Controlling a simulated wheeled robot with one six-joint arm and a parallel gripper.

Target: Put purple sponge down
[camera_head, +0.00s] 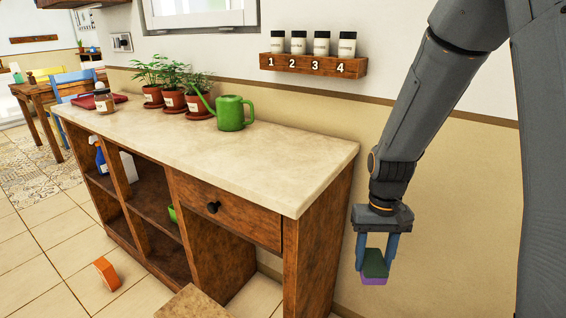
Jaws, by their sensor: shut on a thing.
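The purple sponge (374,281) has a dark green upper layer and a purple lower layer. My gripper (375,262) points straight down at the right of the view, with its two blue fingers shut on the sponge. The sponge hangs in the air to the right of the counter's end, in front of the beige wall. The counter (290,160) has a pale stone top and a brown wooden body with open shelves and one drawer. The sponge appears lower than the countertop and apart from it.
A green watering can (231,113) and several potted plants (173,99) stand at the counter's back. A jar (104,102) and red tray (92,100) are at the far end. The near countertop is clear. An orange object (107,273) lies on the floor. A spice rack (313,65) hangs above.

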